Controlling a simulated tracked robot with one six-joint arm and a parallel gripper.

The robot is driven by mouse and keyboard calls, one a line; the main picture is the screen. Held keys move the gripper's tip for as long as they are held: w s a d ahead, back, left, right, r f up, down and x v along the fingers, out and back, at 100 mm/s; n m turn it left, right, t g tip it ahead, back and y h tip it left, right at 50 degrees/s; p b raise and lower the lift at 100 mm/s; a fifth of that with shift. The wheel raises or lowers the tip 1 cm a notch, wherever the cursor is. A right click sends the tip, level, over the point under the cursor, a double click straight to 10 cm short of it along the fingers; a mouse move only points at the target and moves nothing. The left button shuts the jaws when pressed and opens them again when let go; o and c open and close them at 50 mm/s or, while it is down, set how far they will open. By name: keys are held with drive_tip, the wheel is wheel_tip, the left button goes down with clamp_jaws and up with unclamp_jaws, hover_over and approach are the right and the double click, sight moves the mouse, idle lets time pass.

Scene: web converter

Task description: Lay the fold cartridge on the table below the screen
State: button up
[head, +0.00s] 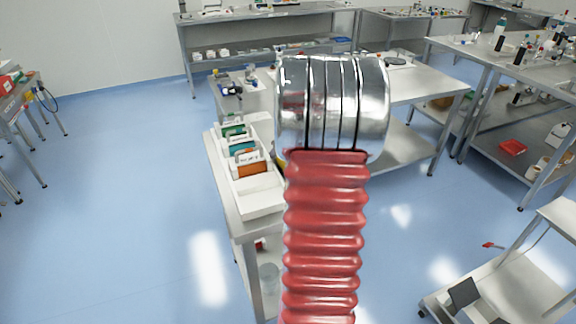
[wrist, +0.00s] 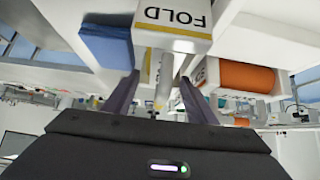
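The fold cartridge (wrist: 176,22), a white block with a yellow edge and the word FOLD upside down, shows at the top of the wrist view. My gripper (wrist: 159,78) is open below it, its two dark fingers apart. A slim pale post with a yellowish tip (wrist: 158,104) shows between the fingers, with gaps to both; I cannot tell whether it belongs to the cartridge. In the head view my arm hides the gripper, and I cannot pick out the fold cartridge.
A white rack (head: 258,201) with green, teal and orange cartridges (head: 253,170) stands on a bench left of my arm. The wrist view shows a blue block (wrist: 106,42) and an orange piece (wrist: 246,76) beside the fold cartridge.

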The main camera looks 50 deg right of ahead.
drive_tip(key=c, duration=1)
drive_tip(key=shift+r, duration=0.2)
drive_tip(key=shift+r, duration=4.9)
